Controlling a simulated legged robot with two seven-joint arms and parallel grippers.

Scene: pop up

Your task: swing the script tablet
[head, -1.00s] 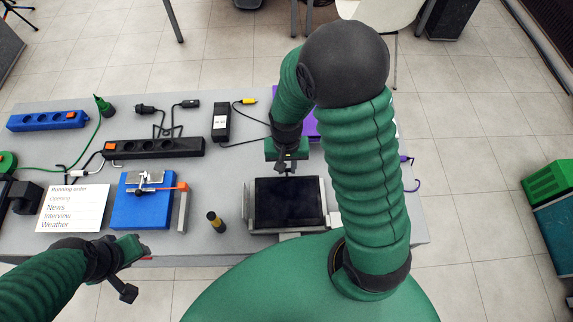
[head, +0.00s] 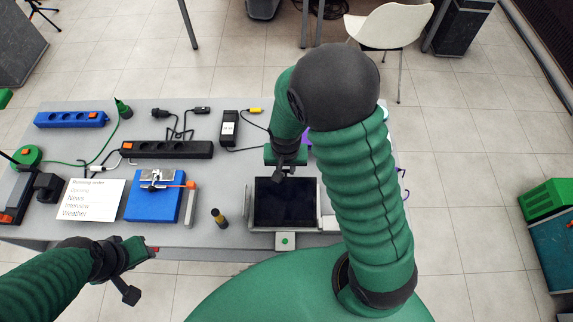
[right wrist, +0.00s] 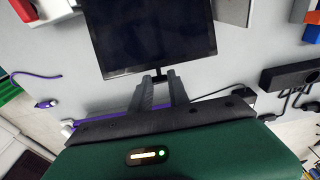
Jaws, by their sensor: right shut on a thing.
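The script tablet (head: 285,203), a dark screen in a pale frame, lies near the front edge of the table below my right arm. It fills the top of the right wrist view (right wrist: 150,35). My right gripper (head: 280,177) is at the tablet's far edge. In the right wrist view its two fingers (right wrist: 161,80) are shut on a small dark tab (right wrist: 160,73) at the middle of that edge. My left gripper (head: 138,262) hangs at the table's front edge on the left, away from the tablet. Its finger gap is unclear.
A dark bottle (head: 217,217) stands left of the tablet. Farther left are a blue block (head: 150,207), a printed sheet (head: 92,199) and a black power strip (head: 165,150). A purple thing shows partly behind my right arm. A white chair (head: 395,27) stands beyond the table.

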